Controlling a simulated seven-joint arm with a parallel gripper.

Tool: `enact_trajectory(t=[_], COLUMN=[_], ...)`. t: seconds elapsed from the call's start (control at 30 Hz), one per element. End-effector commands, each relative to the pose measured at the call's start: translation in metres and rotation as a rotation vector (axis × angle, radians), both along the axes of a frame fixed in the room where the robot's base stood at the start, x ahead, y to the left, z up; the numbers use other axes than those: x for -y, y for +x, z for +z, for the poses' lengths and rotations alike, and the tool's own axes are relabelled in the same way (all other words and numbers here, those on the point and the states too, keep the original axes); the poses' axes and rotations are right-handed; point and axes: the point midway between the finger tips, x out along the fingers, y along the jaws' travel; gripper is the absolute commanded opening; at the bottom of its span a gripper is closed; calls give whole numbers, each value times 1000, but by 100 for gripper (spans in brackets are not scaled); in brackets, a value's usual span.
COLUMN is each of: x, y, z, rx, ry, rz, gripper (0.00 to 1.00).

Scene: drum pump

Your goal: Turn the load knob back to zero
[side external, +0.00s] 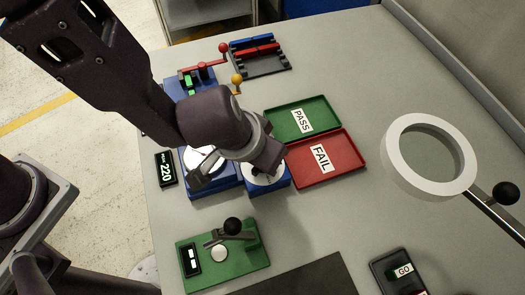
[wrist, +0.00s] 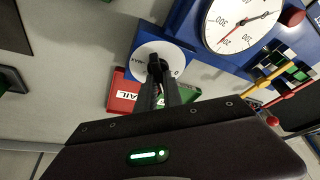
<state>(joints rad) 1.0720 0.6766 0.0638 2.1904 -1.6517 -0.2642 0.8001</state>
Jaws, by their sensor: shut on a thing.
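The load knob (wrist: 155,62) is a small dark grip on a white round dial (wrist: 171,54) marked MAX and 0, mounted on a blue housing (wrist: 183,32). My gripper (wrist: 157,78) is shut on the knob in the wrist view, its fingers over the dial. Which mark the knob points at is hard to tell. In the side external view my gripper (side external: 262,174) reaches down to the same dial (side external: 276,181), partly hiding it. A large gauge (wrist: 240,18) with a red pointer stands beside the dial. A black display (side external: 166,169) reads 220.
A green PASS tray (side external: 314,111) and a red FAIL tray (side external: 345,163) lie close to the right of the dial. A green fixture with a black ball lever (side external: 255,262) stands in front. A ring magnifier (side external: 395,165) stands at right. A rack (side external: 262,67) lies behind.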

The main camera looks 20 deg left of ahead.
Motion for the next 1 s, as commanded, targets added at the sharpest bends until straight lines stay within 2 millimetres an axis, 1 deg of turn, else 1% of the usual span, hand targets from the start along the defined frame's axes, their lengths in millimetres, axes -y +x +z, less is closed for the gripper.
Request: enact_trajectory(t=[0.6, 0.8, 1.0], x=[1, 1, 1], y=[0, 0, 1], z=[-1, -1, -1], rx=[-3, -3, -2], ry=[-1, 0, -1], rz=[581, 735, 845], gripper=[0, 0, 0])
